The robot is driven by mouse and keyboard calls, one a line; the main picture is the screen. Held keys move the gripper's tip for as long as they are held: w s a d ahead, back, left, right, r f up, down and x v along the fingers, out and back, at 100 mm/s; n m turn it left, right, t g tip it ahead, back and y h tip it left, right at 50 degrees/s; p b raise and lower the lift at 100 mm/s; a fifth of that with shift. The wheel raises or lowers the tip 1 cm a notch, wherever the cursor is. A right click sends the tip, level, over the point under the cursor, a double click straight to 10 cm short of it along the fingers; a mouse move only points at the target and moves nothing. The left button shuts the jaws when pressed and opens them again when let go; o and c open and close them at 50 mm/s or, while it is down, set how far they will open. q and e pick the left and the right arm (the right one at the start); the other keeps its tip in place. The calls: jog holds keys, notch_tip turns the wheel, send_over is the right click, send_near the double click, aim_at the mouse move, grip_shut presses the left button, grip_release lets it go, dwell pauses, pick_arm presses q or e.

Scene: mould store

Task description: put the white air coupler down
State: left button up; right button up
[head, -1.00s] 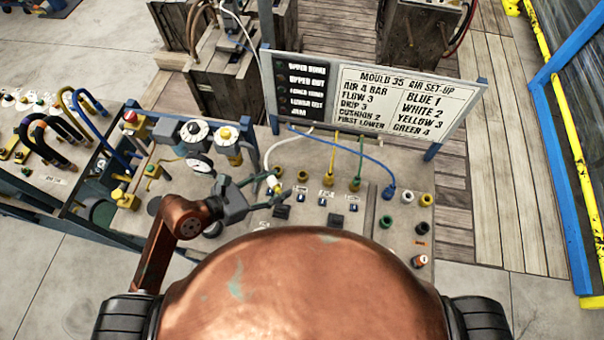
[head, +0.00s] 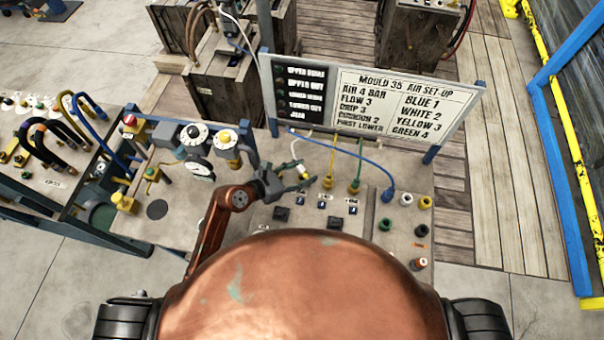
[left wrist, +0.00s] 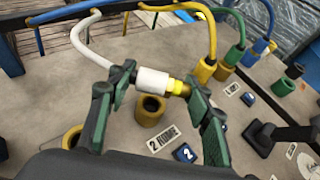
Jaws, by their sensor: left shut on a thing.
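The white air coupler (left wrist: 153,81) has a brass end and a white hose running up from it. My left gripper (left wrist: 158,92) is shut on it, with the coupler lying sideways between the fingertips. A yellow socket (left wrist: 151,109) with an open, dark hole shows just below the coupler in the left wrist view; the gap between them is hard to judge. A label with a 2 (left wrist: 162,139) lies in front of that socket. In the head view my left gripper (head: 287,182) is over the bench top, left of the yellow coupler (head: 329,182). My right gripper is not in view.
Green (head: 354,186) and blue (head: 387,194) couplers stand to the right, with hoses running to the board. The set-up board (head: 400,98) rises behind and lists white 2. Gauges and knobs (head: 194,134) stand left. Several loose sockets (head: 406,199) are at the right.

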pick_arm(q)
jog(key=shift+f, duration=0.75)
jog(key=shift+f+b, duration=0.4)
jog(key=shift+f, duration=0.15)
jog(key=o, duration=1.2)
jog(key=shift+o, duration=0.2)
